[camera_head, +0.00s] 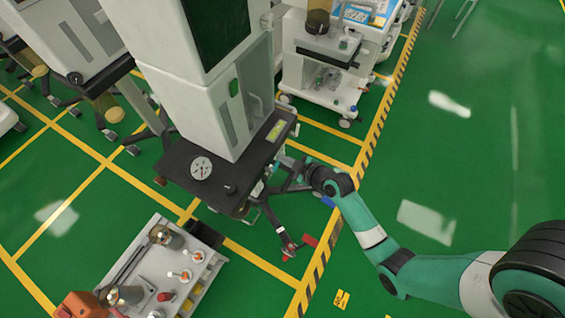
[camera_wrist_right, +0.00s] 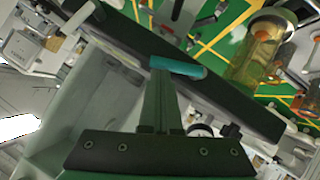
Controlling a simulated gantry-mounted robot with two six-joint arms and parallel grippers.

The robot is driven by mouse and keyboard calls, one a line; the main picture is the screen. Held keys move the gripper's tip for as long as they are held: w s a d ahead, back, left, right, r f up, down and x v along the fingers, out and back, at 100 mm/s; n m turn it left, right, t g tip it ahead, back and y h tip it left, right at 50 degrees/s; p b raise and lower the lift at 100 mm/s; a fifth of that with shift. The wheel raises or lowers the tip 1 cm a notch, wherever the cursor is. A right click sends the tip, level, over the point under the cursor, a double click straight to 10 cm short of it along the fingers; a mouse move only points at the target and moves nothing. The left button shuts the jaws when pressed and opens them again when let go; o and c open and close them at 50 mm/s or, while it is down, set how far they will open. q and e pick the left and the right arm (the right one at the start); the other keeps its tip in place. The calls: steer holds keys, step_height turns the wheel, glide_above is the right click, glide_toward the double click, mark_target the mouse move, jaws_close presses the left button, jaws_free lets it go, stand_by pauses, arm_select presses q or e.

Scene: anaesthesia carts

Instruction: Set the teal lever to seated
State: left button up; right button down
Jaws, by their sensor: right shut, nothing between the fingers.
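The teal lever (camera_wrist_right: 180,67) shows in the right wrist view as a short rounded teal bar, lying slightly tilted by the dark shelf edge of the cart. My right gripper (camera_wrist_right: 161,78) is shut and empty, with its fingertips right at the left part of the lever. I cannot tell whether they touch it. In the head view my right gripper (camera_head: 280,178) is at the right side of the grey anaesthesia cart (camera_head: 205,110), by its dark shelf (camera_head: 185,175). I cannot make out the lever in the head view. My left gripper is not in view.
A round gauge (camera_head: 201,168) sits on the dark shelf. A white cart top with canisters (camera_head: 145,270) stands at the lower left. Another white cart (camera_head: 325,75) stands behind. The green floor (camera_head: 455,170) on the right is clear. An amber canister (camera_wrist_right: 257,55) shows in the wrist view.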

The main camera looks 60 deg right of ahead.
steer(key=shift+d+f+b, duration=0.4)
steer(key=shift+f+b, duration=0.25)
steer(key=shift+f, duration=0.05)
steer(key=shift+d, duration=0.15)
stand_by(0.3)
steer(key=s+r+p, duration=0.6)
steer(key=s+r, duration=0.3)
steer(key=shift+a, duration=0.25)
stand_by(0.4)
steer(key=shift+r, duration=0.15)
